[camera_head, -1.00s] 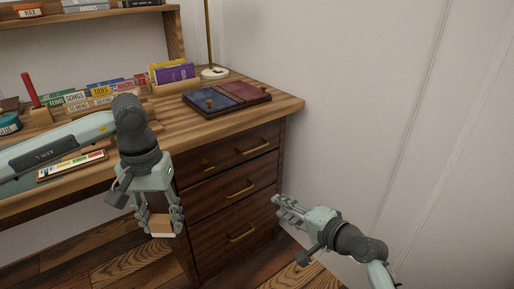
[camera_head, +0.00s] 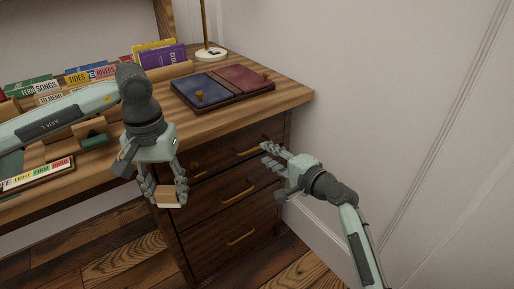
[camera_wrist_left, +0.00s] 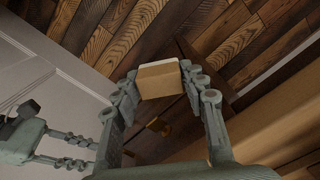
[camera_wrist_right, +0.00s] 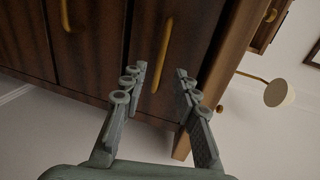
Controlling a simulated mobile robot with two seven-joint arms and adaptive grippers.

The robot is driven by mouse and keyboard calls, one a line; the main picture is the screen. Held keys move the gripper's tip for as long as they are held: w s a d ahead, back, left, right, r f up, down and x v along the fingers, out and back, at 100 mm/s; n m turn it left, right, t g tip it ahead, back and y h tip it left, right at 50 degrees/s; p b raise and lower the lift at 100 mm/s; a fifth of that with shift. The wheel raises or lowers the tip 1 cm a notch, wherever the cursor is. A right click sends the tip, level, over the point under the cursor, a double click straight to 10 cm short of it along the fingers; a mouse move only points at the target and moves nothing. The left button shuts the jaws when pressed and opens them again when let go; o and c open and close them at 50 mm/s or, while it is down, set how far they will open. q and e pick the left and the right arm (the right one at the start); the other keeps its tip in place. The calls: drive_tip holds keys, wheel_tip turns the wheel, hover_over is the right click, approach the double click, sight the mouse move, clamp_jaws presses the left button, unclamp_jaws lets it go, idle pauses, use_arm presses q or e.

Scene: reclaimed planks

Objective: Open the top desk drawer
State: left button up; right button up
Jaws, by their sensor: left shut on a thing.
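The desk's top drawer (camera_head: 222,163) has a brass handle (camera_head: 246,153) and looks flush with the wooden front. My right gripper (camera_head: 266,156) is open, with its fingertips by the right end of that handle. In the right wrist view, the upright-looking handle (camera_wrist_right: 164,55) lies between and just beyond the spread fingers (camera_wrist_right: 160,85); contact is not visible. My left gripper (camera_head: 167,190) is shut on a small tan block with a pale edge (camera_head: 168,203), held in front of the drawers' left side. The block also shows in the left wrist view (camera_wrist_left: 160,82).
A middle drawer (camera_head: 210,207) and a bottom drawer (camera_head: 215,245) sit below. A white wall (camera_head: 400,120) stands close on the right.

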sight(258, 148)
drive_tip(key=x, duration=0.6)
drive_tip(key=shift+w+b, duration=0.15)
drive_tip(key=shift+b, duration=0.15)
drive_tip(key=shift+c, duration=0.3)
clamp_jaws()
